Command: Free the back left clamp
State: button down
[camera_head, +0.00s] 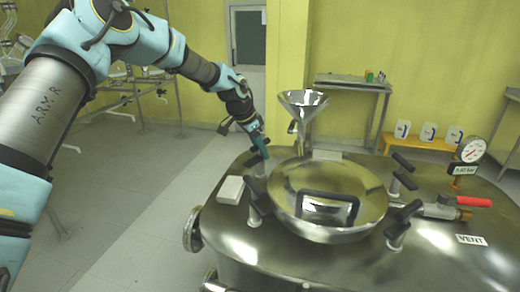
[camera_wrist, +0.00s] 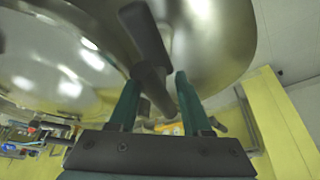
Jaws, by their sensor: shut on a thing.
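The steel reactor (camera_head: 350,262) has a round lid (camera_head: 325,190) with black-handled clamps around it. My gripper (camera_head: 262,150) is at the back left clamp (camera_head: 258,166), left of the lid's back edge. In the wrist view, my gripper's green fingers (camera_wrist: 158,100) stand on either side of this clamp's black handle (camera_wrist: 148,40) and are shut on it. The fingers partly hide the handle in the head view. I cannot tell whether the clamp still presses on the lid.
The front left clamp (camera_head: 257,207), back right clamp (camera_head: 400,172) and front right clamp (camera_head: 402,224) stand around the lid. A steel funnel (camera_head: 303,103) rises close behind my gripper. A gauge (camera_head: 470,150) and red-handled valve (camera_head: 475,201) are at right.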

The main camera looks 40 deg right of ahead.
jog(key=shift+s+f, duration=0.25)
jog(key=shift+s, duration=0.4)
jog(key=c, duration=0.5)
grip_release()
jog(key=shift+c, duration=0.2)
jog(key=shift+w+r, duration=0.1)
jog(key=shift+w, duration=0.1)
jog(key=shift+w+r, duration=0.1)
jog(key=shift+w, duration=0.1)
jog(key=shift+w+a+r, duration=0.1)
jog(key=shift+r, duration=0.15)
jog(key=s+b+v, duration=0.1)
jog(key=b+v, duration=0.2)
jog(key=v, duration=0.7)
jog(key=shift+w, duration=0.4)
jog(key=shift+r, duration=0.1)
